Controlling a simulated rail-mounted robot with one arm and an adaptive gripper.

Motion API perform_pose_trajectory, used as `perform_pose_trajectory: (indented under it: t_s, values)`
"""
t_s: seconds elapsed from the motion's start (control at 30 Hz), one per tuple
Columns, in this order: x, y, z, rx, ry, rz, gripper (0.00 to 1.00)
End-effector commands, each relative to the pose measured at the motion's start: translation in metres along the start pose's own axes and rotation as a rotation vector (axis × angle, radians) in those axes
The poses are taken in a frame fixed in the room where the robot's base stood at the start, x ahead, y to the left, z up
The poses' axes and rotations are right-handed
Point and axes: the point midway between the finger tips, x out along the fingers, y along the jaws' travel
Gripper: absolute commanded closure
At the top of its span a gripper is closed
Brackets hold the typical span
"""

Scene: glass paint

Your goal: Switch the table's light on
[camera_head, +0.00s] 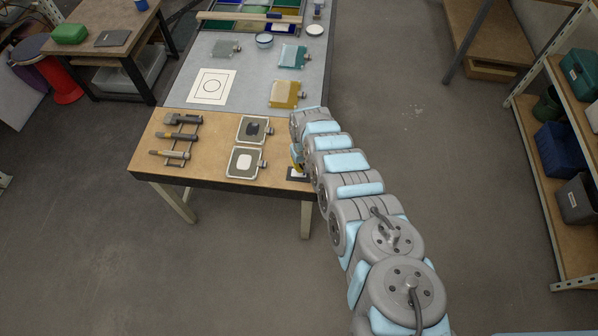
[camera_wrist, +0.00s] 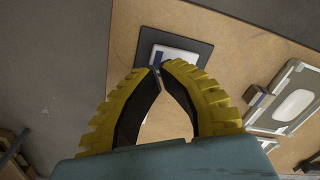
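A white rocker switch (camera_wrist: 172,54) sits on a dark square plate (camera_wrist: 202,50) on the wooden part of the table. In the head view the switch (camera_head: 297,173) is at the table's near right corner. My gripper (camera_wrist: 159,69) has yellow ribbed fingers with black inner pads; its tips are together with nothing between them. The tips overlap the switch's lower edge in the wrist view; I cannot tell if they touch it. In the head view my gripper (camera_head: 296,157) is mostly hidden by my arm. The grey work surface (camera_head: 250,75) of the table shows no clear glow.
Two framed panels (camera_head: 243,162) lie left of the switch, and one frame (camera_wrist: 290,98) shows at the right in the wrist view. A tool rack (camera_head: 177,138) is farther left. Glass pieces (camera_head: 285,94) and a paper (camera_head: 212,86) lie on the grey surface. Shelves (camera_head: 560,150) stand right.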

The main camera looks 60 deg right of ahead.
Motion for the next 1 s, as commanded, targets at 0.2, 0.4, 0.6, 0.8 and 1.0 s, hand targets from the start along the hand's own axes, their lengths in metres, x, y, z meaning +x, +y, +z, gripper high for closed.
perform_pose_trajectory:
  t_s: [0.2,0.4,0.6,0.8,1.0]
  values:
    - [0.001,0.000,0.000,0.000,0.000,0.000,1.00]
    - [0.004,0.000,0.000,0.000,0.000,0.000,1.00]
    - [0.006,0.000,0.000,0.000,0.000,0.000,1.00]
    - [0.008,0.000,0.000,0.000,0.000,0.000,1.00]
    - [0.011,0.000,0.000,0.000,0.000,0.000,1.00]
